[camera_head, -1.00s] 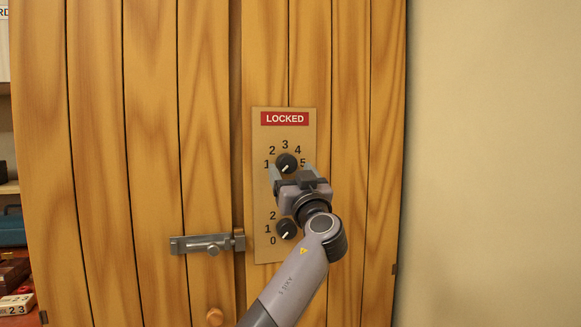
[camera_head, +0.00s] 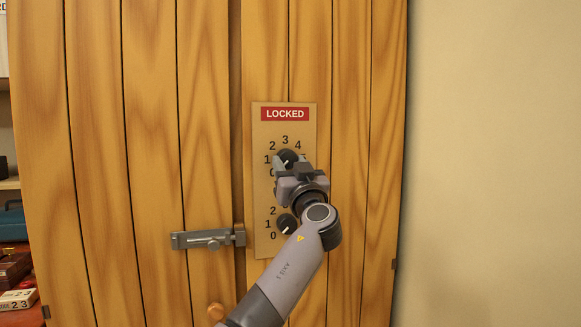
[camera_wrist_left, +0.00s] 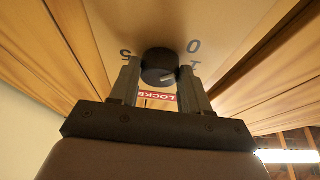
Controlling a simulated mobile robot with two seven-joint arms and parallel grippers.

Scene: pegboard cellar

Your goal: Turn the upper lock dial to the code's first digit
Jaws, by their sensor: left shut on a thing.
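The upper lock dial (camera_head: 288,156) is a round black knob on a tan plate (camera_head: 262,190) below a red LOCKED sign (camera_head: 285,114). Digits ring the dial; 1, 2, 3 and 4 show, and the arm hides the right side. My left gripper (camera_head: 291,164) is shut on the upper dial, one finger on each side. The left wrist view shows the dial (camera_wrist_left: 158,62) between the fingers, with digits 0, 1 and 5 around it. A white mark on the dial lies toward the 1 side; its exact digit is unclear. My right gripper is out of view.
A lower black dial (camera_head: 286,223) with digits 0, 1 and 2 visible sits beside my forearm. A metal sliding bolt (camera_head: 208,239) crosses the wooden doors to the left. A block marked 2 3 (camera_head: 18,299) lies at lower left. The wall at right is bare.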

